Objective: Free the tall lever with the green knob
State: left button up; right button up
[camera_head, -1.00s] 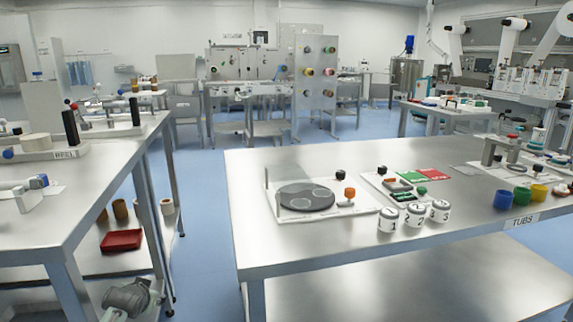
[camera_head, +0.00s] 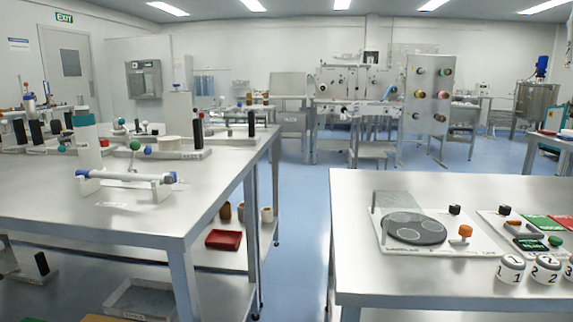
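A green ball knob (camera_head: 135,145) stands on a short thin stem above a white bar with blue ends (camera_head: 125,177) on the left steel table. This looks like the lever, but its lower part is too small to make out. The bar rests on small white supports. A teal-topped grey cylinder (camera_head: 87,142) stands just behind its left end. Neither of my grippers is in view.
The left table (camera_head: 150,218) has black-handled fixtures (camera_head: 197,130) at the back and a red tray (camera_head: 223,240) on its lower shelf. Blue floor (camera_head: 300,215) separates it from the right table (camera_head: 360,270), which carries a hotplate-like board (camera_head: 412,229) and numbered white pots (camera_head: 511,269).

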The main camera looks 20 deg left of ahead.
aim_at(134, 146)
jog(key=j+u, duration=0.15)
jog(key=u, duration=1.25)
jog(key=i+l, duration=0.05)
